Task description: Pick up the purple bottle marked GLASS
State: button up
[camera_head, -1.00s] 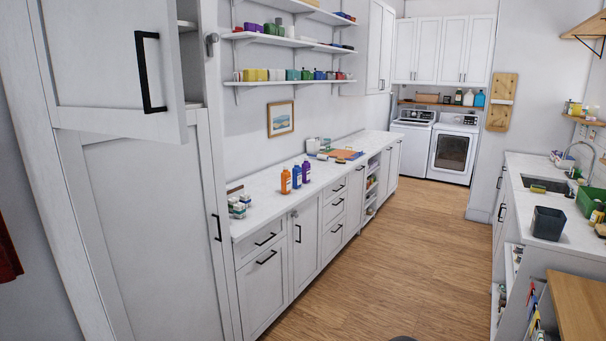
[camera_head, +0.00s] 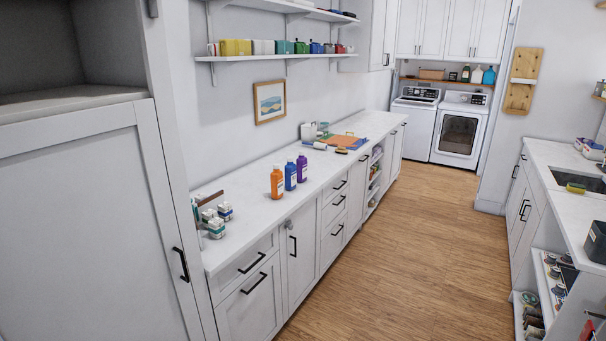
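Three bottles stand upright in a row on the left white counter. The purple bottle (camera_head: 302,168) is farthest back and to the right. A blue bottle (camera_head: 290,175) stands in the middle, and an orange bottle (camera_head: 277,182) is nearest. Each has a small pale label, too small to read, so I cannot tell which says GLASS. My gripper is not in view.
The left counter (camera_head: 245,205) holds small boxes (camera_head: 216,222) at its near end and an orange board (camera_head: 342,141) farther back. A tall cabinet (camera_head: 85,220) stands at the near left. The wooden floor (camera_head: 400,250) between the counters is clear.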

aim_at(302, 162)
jog(key=i+z, duration=0.1)
jog(key=i, duration=2.2)
jog(key=i+u, duration=0.2)
jog(key=i, duration=0.3)
jog(key=i+l+u, duration=0.15)
jog(key=i, duration=0.3)
jog(key=i+l+u, duration=0.2)
jog(key=i, duration=0.25)
jog(key=i+l+u, duration=0.2)
jog(key=i+l, duration=0.15)
jog(key=i, duration=0.1)
